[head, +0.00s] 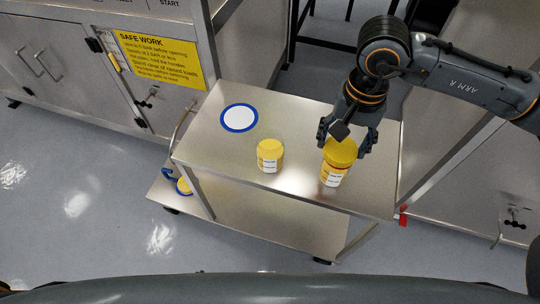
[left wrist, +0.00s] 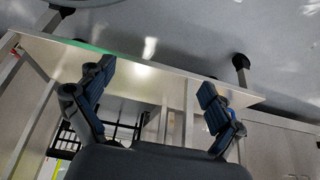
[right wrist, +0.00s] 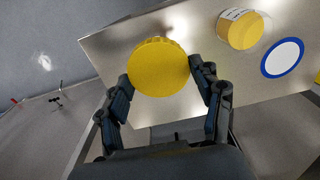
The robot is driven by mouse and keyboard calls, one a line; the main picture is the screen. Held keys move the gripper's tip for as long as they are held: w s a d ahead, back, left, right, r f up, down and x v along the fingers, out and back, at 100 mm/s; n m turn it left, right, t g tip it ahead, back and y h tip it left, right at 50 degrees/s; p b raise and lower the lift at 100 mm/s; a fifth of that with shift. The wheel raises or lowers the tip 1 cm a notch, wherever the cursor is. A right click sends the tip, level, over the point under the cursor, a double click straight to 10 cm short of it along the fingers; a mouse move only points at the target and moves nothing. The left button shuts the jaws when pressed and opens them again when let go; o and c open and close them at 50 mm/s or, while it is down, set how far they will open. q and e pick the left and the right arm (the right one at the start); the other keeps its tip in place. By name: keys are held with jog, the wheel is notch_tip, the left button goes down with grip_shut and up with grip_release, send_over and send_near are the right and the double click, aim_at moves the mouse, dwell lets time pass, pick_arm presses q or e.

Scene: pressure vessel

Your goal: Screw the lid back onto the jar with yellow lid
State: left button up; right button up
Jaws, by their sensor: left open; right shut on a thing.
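A yellow jar with a white label (head: 334,175) stands upright at the right part of the steel cart top. A wide yellow lid (head: 341,152) is at its mouth; I cannot tell how far it is threaded. My right gripper (head: 345,143) is shut on the lid, coming from above and behind. In the right wrist view the lid (right wrist: 158,67) lies between the two fingers of the gripper (right wrist: 163,76) and hides the jar beneath. My left gripper (left wrist: 155,84) is open and empty in the left wrist view, away from the jar; it is outside the head view.
A white disc with a blue rim (head: 239,118) lies at the back left. A lower shelf (head: 260,225) is beneath. Steel cabinets (head: 75,60) with a yellow safety sign (head: 160,61) stand behind.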

pick_arm(q)
jog(key=w+d+r+t+h+b, duration=0.1)
jog(key=w+d+r+t+h, duration=0.15)
jog(key=w+d+r, duration=0.4)
jog(key=m+t+h+b, duration=0.2)
jog(key=t+h+b, duration=0.2)
jog(key=t, duration=0.5)
send_near(271, 151)
notch_tip(271, 151, down, 5)
jog(key=w, duration=0.2)
jog(key=shift+s+a+r+g, duration=0.15)
jog(key=shift+s+a+g, duration=0.1)
jog(key=shift+a, duration=0.15)
pick_arm(e)
jog(key=w+a+r+m, duration=0.1)
jog(key=w+a+m, duration=0.2)
jog(key=a+m, duration=0.2)
jog(key=w+a+r+m, duration=0.1)
jog(key=w+a+m, duration=0.2)
jog(key=a, duration=0.6)
jog(key=shift+w+r+m, duration=0.15)
jog(key=shift+w+m, duration=0.15)
jog(key=shift+m, duration=0.9)
pick_arm(q)
jog(key=x, duration=1.2)
jog(key=shift+a, duration=0.1)
jog(key=shift+c, duration=0.5)
